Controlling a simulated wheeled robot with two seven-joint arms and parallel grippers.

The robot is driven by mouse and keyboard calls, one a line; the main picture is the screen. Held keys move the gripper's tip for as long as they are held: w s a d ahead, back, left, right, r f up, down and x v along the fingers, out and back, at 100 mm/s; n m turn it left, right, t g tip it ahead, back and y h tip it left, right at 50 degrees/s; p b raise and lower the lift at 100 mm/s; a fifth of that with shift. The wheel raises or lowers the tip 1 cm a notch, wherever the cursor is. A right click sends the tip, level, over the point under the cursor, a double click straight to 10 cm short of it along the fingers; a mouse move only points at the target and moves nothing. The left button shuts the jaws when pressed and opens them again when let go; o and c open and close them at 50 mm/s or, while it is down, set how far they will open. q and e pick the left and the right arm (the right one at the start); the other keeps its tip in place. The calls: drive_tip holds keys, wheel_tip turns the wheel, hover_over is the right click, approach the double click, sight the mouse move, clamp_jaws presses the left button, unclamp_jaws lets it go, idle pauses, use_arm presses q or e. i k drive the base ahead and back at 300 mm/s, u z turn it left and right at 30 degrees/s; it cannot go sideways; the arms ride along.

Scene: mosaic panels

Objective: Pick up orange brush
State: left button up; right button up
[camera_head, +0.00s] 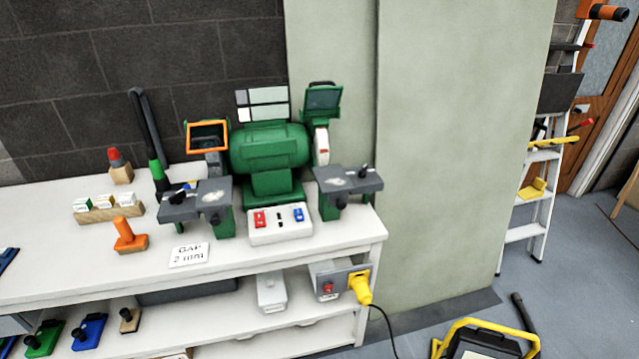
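An orange brush (126,233) stands on the white workbench (60,255), left of the green bench grinder (270,150). It has an upright orange handle and an orange-brown block base. A white card (188,255) with printed text lies just to its right, apart from it. Neither of my grippers shows in the head view.
Behind the brush is a wooden block with small labelled boxes (108,207). The grinder's grey rests and a black-green hose stand to its right. The lower shelf holds a green brush (43,339) and a blue one (89,331). A stepladder (535,200) stands far right.

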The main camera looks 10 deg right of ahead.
sight(128, 242)
drive_tip(key=z, duration=0.2)
drive_tip(key=i, duration=0.9)
drive_tip(key=u, duration=0.35)
